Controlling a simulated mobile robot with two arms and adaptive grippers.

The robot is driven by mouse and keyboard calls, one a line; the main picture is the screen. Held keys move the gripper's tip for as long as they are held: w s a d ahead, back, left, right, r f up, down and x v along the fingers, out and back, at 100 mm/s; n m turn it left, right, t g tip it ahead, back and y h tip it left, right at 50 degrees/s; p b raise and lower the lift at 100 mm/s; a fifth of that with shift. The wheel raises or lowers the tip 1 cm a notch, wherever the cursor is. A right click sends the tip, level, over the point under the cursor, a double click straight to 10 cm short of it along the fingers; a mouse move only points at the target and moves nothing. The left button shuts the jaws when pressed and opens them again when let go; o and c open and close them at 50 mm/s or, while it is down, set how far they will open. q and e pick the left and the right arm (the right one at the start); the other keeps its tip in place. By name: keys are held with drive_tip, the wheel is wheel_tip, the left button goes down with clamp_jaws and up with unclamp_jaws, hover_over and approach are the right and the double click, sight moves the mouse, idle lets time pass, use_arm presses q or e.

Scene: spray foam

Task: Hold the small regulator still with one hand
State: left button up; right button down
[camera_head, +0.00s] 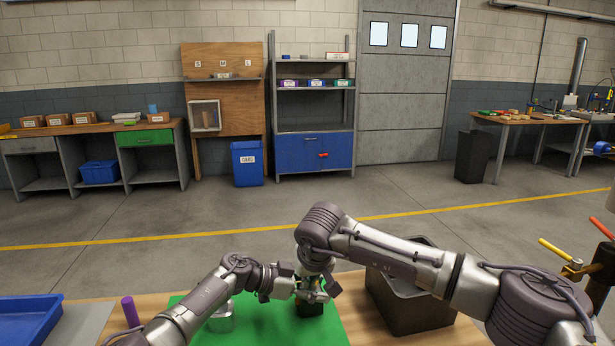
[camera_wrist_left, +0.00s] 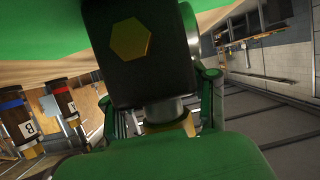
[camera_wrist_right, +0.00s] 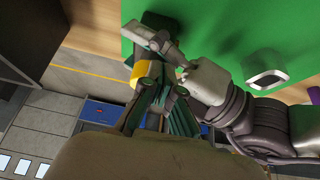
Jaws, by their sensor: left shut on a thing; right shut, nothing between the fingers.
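The small regulator is a black block (camera_wrist_left: 150,60) with a yellow hexagon on its face, a brass-coloured neck and a silver part at its side. In the head view its dark lower part (camera_head: 311,309) shows on the green mat (camera_head: 262,325). My left gripper (camera_head: 297,288) is shut on it; the left wrist view shows the fingers either side of the neck. My right gripper (camera_head: 322,287) is shut and empty, right above the regulator and close beside my left gripper. In the right wrist view, its fingers (camera_wrist_right: 160,112) overlap the brass part, so contact cannot be told.
A silver item (camera_head: 222,318) stands on the mat to the left. A dark open bin (camera_head: 412,312) stands right of the mat. A blue tray (camera_head: 28,318) and a purple cylinder (camera_head: 131,311) are at the left. The two arms nearly meet, leaving little room between them.

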drive_tip(key=shift+w+d, duration=0.1)
drive_tip(key=shift+d, duration=0.4)
drive_tip(key=shift+w+d, duration=0.2)
drive_tip(key=shift+d, duration=0.4)
idle(0.4)
wheel_tip(320, 180, up, 6)
drive_tip(key=shift+s, duration=0.4)
idle(0.5)
